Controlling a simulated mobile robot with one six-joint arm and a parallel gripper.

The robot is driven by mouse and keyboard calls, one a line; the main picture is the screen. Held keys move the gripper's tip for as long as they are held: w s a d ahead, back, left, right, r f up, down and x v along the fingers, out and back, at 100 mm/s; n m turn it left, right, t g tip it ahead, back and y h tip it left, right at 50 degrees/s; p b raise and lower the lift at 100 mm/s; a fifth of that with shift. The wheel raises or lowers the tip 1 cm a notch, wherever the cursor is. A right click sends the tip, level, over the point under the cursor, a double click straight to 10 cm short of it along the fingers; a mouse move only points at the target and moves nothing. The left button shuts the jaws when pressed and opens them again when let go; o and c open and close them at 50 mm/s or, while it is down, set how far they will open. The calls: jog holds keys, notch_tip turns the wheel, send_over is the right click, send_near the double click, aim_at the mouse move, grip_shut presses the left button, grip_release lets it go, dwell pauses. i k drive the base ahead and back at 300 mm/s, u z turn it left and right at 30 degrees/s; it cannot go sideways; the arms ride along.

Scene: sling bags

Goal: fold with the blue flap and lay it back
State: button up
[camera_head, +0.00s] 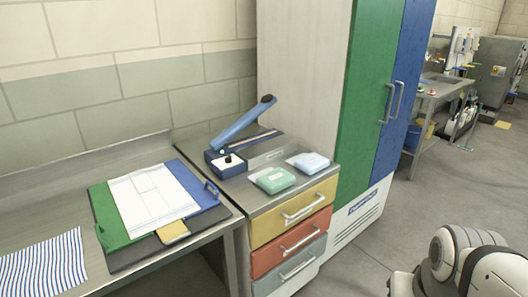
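A folding board lies on the metal table at left, with a green flap (104,212) on its left side and a blue flap (208,200) on its right side. The blue flap lies open and flat, with a small handle (211,186) at its right edge. A white cloth (160,207) is spread over the middle and reaches onto the flaps. A yellow piece (172,232) shows at the near edge, beside a dark panel. My gripper is not in view; a white arm part, apparently mine, shows at the lower right, well away from the board.
A striped cloth (45,268) lies at the table's near left. A drawer cabinet (298,237) adjoins on the right, bearing a device with a raised blue arm (243,121), a green pack (275,180) and a pale blue pack (310,162). A tall cabinet (366,110) stands behind.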

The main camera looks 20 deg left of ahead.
aim_at(200, 193)
jog(key=u, duration=0.6)
jog(key=i, duration=1.4)
jog(key=u, duration=0.95)
jog(key=i, duration=0.25)
jog(key=u, duration=0.1)
jog(key=k, duration=0.7)
jog(key=u, duration=0.2)
jog(key=i, duration=0.75)
